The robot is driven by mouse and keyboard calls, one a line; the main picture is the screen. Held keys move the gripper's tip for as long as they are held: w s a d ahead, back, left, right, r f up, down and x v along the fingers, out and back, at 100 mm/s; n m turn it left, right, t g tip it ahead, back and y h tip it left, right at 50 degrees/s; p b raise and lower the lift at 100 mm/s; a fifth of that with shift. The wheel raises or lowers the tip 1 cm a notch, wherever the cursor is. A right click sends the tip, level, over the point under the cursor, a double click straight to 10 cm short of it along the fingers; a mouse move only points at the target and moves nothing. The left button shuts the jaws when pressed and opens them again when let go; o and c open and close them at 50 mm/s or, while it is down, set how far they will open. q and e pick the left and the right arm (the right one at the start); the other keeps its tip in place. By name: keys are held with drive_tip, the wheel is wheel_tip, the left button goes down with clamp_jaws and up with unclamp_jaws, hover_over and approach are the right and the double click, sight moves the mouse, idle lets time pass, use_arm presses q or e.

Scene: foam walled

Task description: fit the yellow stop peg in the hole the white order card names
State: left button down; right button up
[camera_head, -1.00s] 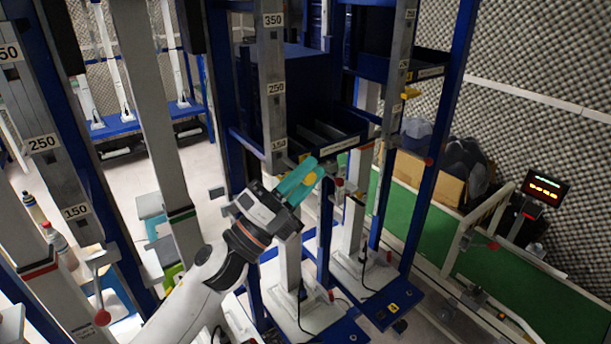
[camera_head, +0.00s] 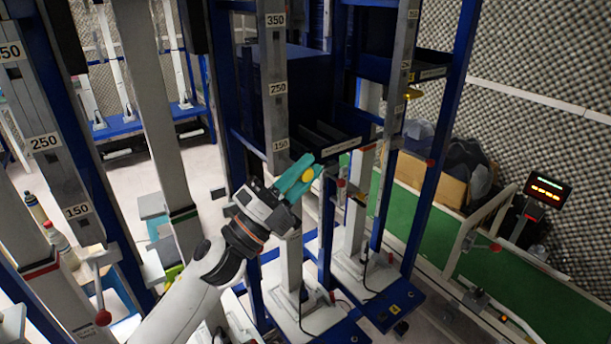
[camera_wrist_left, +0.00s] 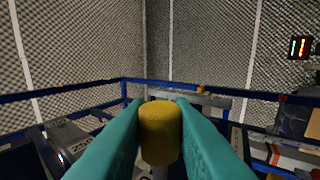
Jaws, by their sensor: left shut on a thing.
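My left gripper (camera_head: 303,178) has teal fingers and is shut on a yellow peg (camera_head: 307,175). In the head view it is in front of the grey upright post (camera_head: 279,100), a little below and right of that post's 150 label. A second yellow piece (camera_head: 412,93) is on the post farther right. I cannot make out a white order card or the hole it names. My right gripper is not in view.
Posts with 350, 250 and 150 labels stand left and centre, with blue shelf frames. Red-knobbed levers (camera_head: 103,318) stick out from some posts. A green conveyor (camera_head: 500,265), a cardboard box (camera_head: 432,185) and a lit display (camera_head: 546,189) are at right.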

use_arm(q)
drive_tip(key=shift+w+a, duration=0.55)
drive_tip(key=shift+w, duration=0.25)
drive_tip(key=c, duration=1.2)
unclamp_jaws()
drive_tip(key=shift+b, duration=0.3)
drive_tip(key=shift+b+v, duration=2.25)
drive_tip(key=shift+v, duration=3.8)
